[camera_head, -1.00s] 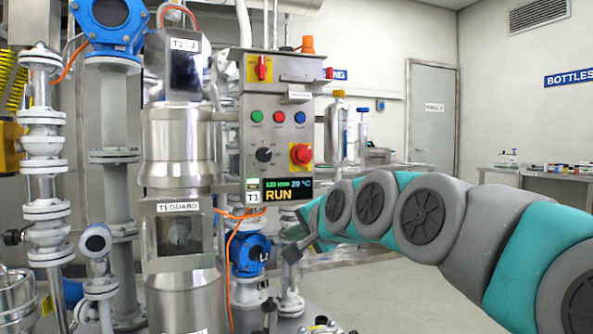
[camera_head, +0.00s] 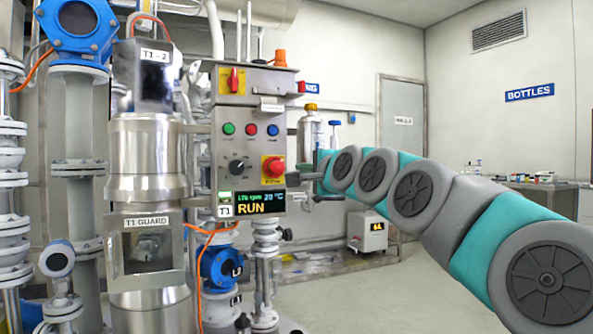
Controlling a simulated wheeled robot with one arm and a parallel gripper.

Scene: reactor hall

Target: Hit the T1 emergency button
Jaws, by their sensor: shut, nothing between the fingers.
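The T1 emergency button (camera_head: 273,167) is a red mushroom knob on a yellow plate, at the lower right of the grey T1 control panel (camera_head: 250,147). The panel display (camera_head: 251,203) reads RUN and 20 °C. My gripper (camera_head: 303,177) is shut and empty, just right of the button and about level with it. A small gap shows between them in the picture; the distance in depth is hard to tell. The gripper is small and dark here, and partly hidden by my wrist.
Green, red and blue small buttons (camera_head: 250,129) and a black knob (camera_head: 237,166) share the panel. A red-yellow switch (camera_head: 234,80) sits above. Steel vessels and the T1 guard (camera_head: 147,255) stand left. Bottles (camera_head: 312,135) stand behind. The floor at right is clear.

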